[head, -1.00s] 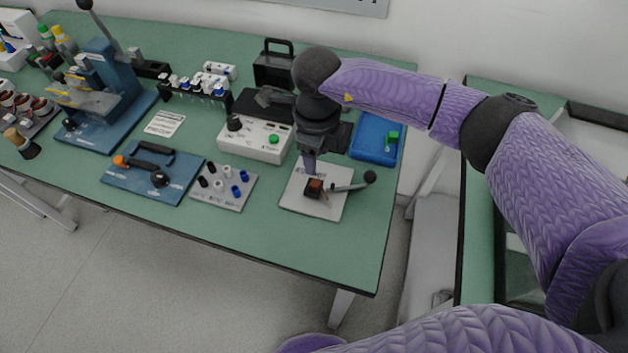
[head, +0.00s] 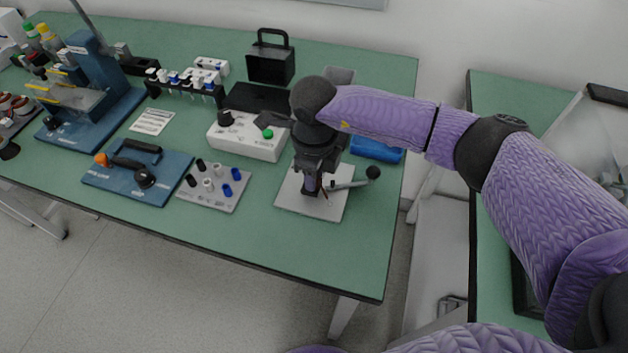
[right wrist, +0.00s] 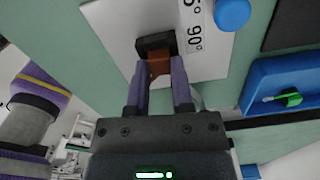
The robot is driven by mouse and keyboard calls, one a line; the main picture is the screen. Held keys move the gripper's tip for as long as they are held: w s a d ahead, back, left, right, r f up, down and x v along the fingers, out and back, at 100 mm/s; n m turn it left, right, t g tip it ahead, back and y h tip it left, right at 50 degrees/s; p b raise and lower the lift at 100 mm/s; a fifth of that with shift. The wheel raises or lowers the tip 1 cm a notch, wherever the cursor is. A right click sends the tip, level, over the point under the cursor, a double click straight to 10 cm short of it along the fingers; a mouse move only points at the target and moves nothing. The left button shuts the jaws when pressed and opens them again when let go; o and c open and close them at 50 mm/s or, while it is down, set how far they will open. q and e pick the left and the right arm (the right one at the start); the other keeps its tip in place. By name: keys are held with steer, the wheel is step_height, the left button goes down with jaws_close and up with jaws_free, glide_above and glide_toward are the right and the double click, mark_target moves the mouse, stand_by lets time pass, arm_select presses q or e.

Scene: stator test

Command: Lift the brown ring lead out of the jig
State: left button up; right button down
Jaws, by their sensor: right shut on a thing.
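The jig is a light plate (head: 328,207) at the table's right front, with a dark block and a black-knobbed lever (head: 352,183) on its right. My right gripper (head: 311,188) points down over the block and hides most of it in the head view. In the right wrist view my right gripper's purple fingers (right wrist: 160,92) are shut on the brown ring lead (right wrist: 159,66). The lead lies against the black block (right wrist: 156,45) on the plate (right wrist: 115,28); I cannot tell whether it is clear of the block. My left gripper is not in view.
A white control box (head: 247,137) with a green button stands left of my arm. A plate with black, white and blue posts (head: 213,187) lies left of the jig. A blue tray (head: 377,149) lies behind right. The table's right edge is close.

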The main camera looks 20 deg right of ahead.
steer(key=shift+r+p, duration=0.95)
steer(key=shift+r, duration=0.3)
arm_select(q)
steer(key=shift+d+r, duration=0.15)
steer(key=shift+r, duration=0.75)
